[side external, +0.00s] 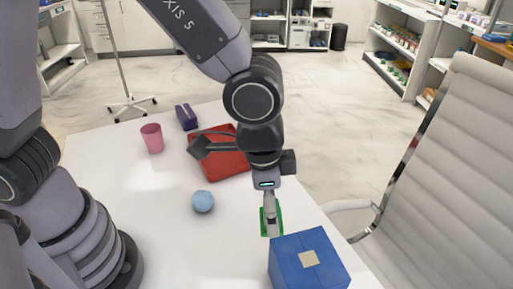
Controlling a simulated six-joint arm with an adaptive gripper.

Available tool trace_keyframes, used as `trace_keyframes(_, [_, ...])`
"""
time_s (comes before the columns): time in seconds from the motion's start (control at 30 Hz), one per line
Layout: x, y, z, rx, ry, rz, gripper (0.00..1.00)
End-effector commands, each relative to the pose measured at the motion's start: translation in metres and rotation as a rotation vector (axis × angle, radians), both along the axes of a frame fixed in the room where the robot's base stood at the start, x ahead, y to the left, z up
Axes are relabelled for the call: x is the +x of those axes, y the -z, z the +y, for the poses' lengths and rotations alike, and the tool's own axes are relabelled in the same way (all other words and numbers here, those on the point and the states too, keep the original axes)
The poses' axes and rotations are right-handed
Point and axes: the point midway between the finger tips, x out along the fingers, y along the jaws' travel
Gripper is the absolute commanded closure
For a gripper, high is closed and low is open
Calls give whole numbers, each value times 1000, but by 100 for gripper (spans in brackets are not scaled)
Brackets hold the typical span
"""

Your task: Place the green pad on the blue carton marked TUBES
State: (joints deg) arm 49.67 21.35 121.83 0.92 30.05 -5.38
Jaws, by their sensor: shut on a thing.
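My gripper (271,215) points down near the table's right edge. It is shut on the green pad (279,221), which shows as a thin green rim around the fingers. The pad is just behind the blue carton (285,259) in the picture. The carton has a pale square label on top and stands at the front edge of the view. I cannot read any marking on it. I cannot tell whether the pad touches the carton or the table.
On the white table (150,205) are a light-blue ball (203,201), a red tray (229,166), a pink cup (152,138) and a small purple box (186,117). A pale chair (440,175) stands close to the right. The table's left middle is clear.

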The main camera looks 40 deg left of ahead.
Motion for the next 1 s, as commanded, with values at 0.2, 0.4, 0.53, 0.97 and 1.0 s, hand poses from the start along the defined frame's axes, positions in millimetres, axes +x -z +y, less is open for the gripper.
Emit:
trace_keyframes(0.2, [30,40,-34,4,0,3,76])
trace_keyframes(0.4, [42,61,-49,1,-1,1,76])
trace_keyframes(0.53, [46,67,-53,0,-1,0,76])
trace_keyframes(0.97, [48,100,-54,1,-1,-2,76])
trace_keyframes(1.0, [47,100,-54,1,-1,-2,76])
